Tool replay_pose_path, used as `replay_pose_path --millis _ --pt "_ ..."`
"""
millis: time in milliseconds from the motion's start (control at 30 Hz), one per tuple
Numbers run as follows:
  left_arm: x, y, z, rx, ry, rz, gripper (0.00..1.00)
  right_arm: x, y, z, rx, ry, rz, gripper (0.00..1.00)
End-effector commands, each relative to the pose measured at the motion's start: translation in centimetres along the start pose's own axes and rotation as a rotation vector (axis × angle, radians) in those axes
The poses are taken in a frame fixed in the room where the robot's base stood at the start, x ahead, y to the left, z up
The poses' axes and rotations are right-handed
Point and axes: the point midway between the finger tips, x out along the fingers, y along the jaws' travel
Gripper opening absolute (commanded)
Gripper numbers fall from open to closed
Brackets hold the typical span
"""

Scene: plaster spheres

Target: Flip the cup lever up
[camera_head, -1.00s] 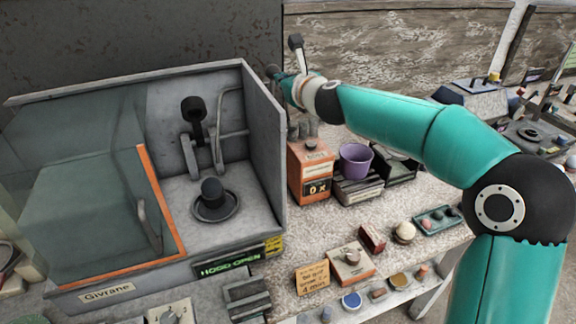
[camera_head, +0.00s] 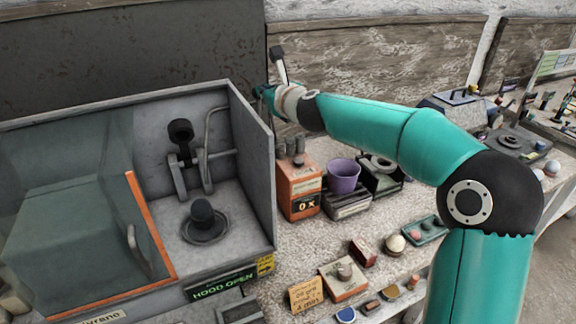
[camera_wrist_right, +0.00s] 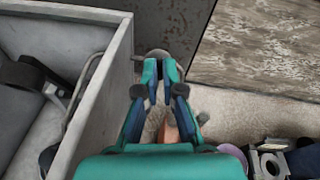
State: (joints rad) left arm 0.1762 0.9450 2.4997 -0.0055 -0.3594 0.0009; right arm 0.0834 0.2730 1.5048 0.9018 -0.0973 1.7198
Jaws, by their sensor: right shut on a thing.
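My right gripper (camera_head: 265,92) is at the back outer side of the hood's right wall (camera_head: 253,165). In the right wrist view its fingers (camera_wrist_right: 160,82) are close together on a grey rounded end (camera_wrist_right: 158,57), which looks like the cup lever; most of it is hidden by the fingers. Inside the hood, a black cup (camera_head: 180,132) sits on a grey linkage, with a bent rod (camera_head: 208,130) beside it. A dark round piece (camera_head: 202,213) stands on a round dish below the cup. My left gripper is not in view.
The hood's glass front (camera_head: 70,225) has an orange edge; a sign reads HOOD OPEN (camera_head: 224,284). Right of the hood stand an orange box (camera_head: 299,190), a purple pot (camera_head: 343,176) and small bench items.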

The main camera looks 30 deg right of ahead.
Motion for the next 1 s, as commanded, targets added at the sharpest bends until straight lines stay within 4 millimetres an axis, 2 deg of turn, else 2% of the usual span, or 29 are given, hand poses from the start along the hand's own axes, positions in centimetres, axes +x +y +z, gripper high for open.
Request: replay_pose_path --millis 33,167,400,600,800,1000 --pt "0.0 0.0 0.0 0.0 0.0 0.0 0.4 -0.5 -0.7 0.4 0.001 -0.008 -0.017 0.0" --pt "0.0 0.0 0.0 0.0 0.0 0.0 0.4 -2.1 -0.5 0.3 0.0 -0.006 -0.011 0.0" --pt "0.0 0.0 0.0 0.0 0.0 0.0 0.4 -7.1 -0.2 0.3 0.002 -0.008 -0.006 0.0" --pt "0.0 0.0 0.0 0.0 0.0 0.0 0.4 -10.7 0.1 0.2 0.002 -0.007 0.0 0.0" --pt "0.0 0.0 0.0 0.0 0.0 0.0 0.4 -12.3 0.2 0.1 0.001 -0.006 0.002 0.0" --pt "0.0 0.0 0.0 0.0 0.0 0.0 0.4 -12.5 0.3 0.1 0.0 -0.004 0.003 0.0"
